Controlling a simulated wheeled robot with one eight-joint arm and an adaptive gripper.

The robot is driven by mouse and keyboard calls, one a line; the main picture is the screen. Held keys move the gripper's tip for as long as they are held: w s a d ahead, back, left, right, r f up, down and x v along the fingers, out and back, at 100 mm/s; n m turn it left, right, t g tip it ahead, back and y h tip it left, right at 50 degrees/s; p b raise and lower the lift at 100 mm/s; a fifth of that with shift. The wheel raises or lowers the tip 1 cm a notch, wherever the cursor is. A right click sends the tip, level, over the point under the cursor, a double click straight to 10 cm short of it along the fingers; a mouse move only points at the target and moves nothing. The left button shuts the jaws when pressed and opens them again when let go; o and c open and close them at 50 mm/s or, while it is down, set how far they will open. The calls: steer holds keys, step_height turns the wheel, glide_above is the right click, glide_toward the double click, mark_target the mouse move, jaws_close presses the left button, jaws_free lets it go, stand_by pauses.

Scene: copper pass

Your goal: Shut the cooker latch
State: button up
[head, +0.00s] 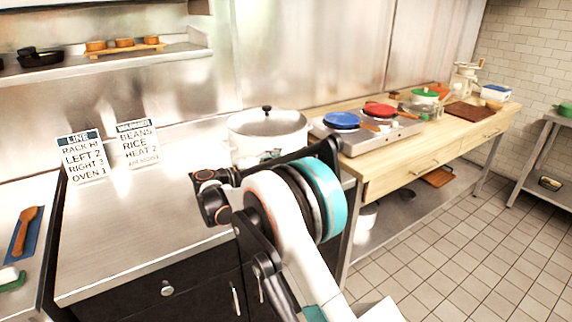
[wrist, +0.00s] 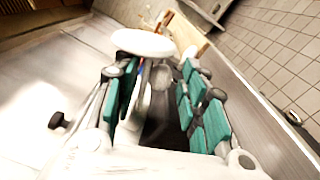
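A white cooker (head: 267,130) with a pale lid and a black knob stands on the steel counter, behind my wrist. My wrist hides its lower front, and I cannot make out its latch. My gripper (wrist: 160,92) shows in the wrist view with its teal-padded fingers apart. A greyish rounded shape shows between and beyond them, but I cannot tell what it is or whether it is touched. A white oval shape lies past the fingertips; I cannot tell if it is the cooker's lid. In the head view my wrist covers the fingertips.
Two printed signs (head: 85,158) stand on the steel counter (head: 130,235) to the left, with bare counter in front. A steel hob (head: 370,138) with a blue pan (head: 341,120) and a red pan (head: 380,110) is on the wooden table to the right. Tiled floor lies right.

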steer(key=shift+x, duration=0.85)
steer(key=shift+c, duration=0.3)
jaws_close()
